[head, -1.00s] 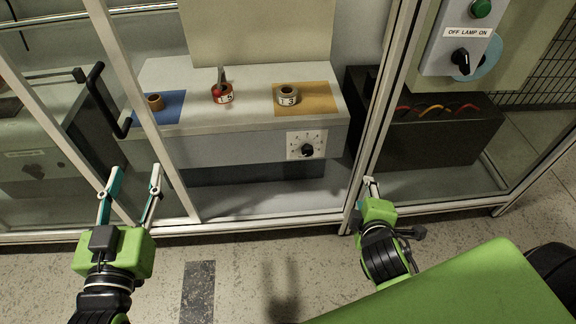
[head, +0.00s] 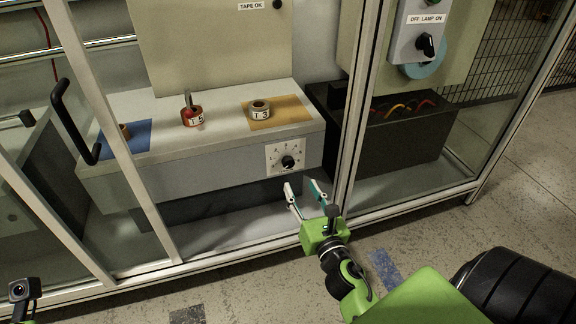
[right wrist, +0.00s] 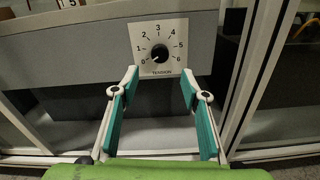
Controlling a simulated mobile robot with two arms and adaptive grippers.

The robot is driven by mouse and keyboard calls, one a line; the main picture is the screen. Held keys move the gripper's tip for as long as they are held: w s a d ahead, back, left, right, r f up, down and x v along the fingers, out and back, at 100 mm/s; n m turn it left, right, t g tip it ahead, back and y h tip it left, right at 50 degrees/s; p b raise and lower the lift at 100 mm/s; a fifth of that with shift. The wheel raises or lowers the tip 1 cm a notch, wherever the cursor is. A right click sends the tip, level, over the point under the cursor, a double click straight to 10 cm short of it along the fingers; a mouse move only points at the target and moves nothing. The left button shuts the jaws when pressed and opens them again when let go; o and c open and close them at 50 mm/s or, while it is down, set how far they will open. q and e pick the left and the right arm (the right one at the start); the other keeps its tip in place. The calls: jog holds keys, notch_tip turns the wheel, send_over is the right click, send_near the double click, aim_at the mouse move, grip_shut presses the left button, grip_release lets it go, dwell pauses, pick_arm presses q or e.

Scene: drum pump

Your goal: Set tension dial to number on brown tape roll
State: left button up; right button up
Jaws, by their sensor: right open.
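The tension dial (head: 288,162) is a black knob on a white plate on the front of the grey bench. In the right wrist view the tension dial (right wrist: 160,53) has numbers 0 to 6; I cannot tell its setting surely. The brown tape roll (head: 125,131) sits on the blue mat (head: 137,138), partly behind the door frame; no number on it is readable. My right gripper (head: 303,186) is open and empty, just below and in front of the dial, apart from it. Only a wrist part of my left arm shows at bottom left; its fingers are out of view.
A red roll (head: 192,117) marked 5 and a grey-white roll (head: 260,111) marked 3 on a tan mat (head: 290,107) stand on the bench. A door frame post (head: 352,120) is right of the dial. A black handle (head: 72,120) is at left. A lamp switch (head: 425,44) is upper right.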

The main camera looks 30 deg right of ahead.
aim_at(289, 165)
jog(key=x, duration=1)
jog(key=shift+w, duration=0.25)
jog(key=c, duration=1.1)
